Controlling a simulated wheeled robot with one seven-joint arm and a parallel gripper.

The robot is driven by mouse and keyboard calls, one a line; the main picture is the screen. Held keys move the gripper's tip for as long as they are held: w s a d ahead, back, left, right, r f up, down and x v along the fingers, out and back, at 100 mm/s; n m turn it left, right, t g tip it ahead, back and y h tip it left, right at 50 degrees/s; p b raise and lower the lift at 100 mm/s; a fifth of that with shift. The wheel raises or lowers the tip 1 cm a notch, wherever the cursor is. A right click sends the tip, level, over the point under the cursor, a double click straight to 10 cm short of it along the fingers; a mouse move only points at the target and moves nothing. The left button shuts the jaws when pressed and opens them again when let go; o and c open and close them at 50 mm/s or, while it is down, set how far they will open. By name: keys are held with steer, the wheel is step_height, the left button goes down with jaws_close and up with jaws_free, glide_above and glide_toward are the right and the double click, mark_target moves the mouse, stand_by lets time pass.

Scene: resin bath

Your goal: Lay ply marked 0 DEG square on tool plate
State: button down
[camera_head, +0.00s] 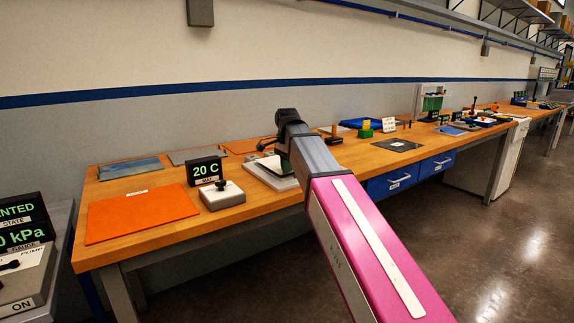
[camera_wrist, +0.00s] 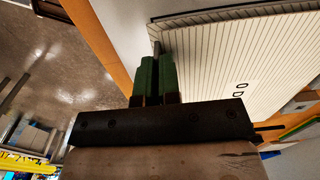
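The ply marked 0 D, the rest of its label cut off or unclear (camera_wrist: 225,50), is a cream sheet with fine dark parallel lines. It fills the upper right of the wrist view. My gripper (camera_wrist: 158,75) has green fingers close together at the ply's near left edge, and they appear shut on that edge. A pale grey plate (camera_wrist: 128,22) shows beside and beneath the ply; I cannot tell whether they touch. In the head view my gripper (camera_head: 283,160) is over the pale plate (camera_head: 258,173) on the bench, and my arm hides much of it.
On the wooden bench (camera_head: 160,236) lie an orange sheet (camera_head: 140,212), a grey box with a knob (camera_head: 222,196) and a 20 C display (camera_head: 204,170). A blue-grey sheet (camera_head: 130,167) lies behind. A dark square plate (camera_head: 397,145) and a green block (camera_head: 365,129) are to the right.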

steer(key=shift+f, duration=0.8)
steer(key=c, duration=1.2)
jaws_free()
steer(key=shift+c, duration=0.2)
steer(key=shift+r, duration=0.15)
steer(key=shift+r, duration=3.4)
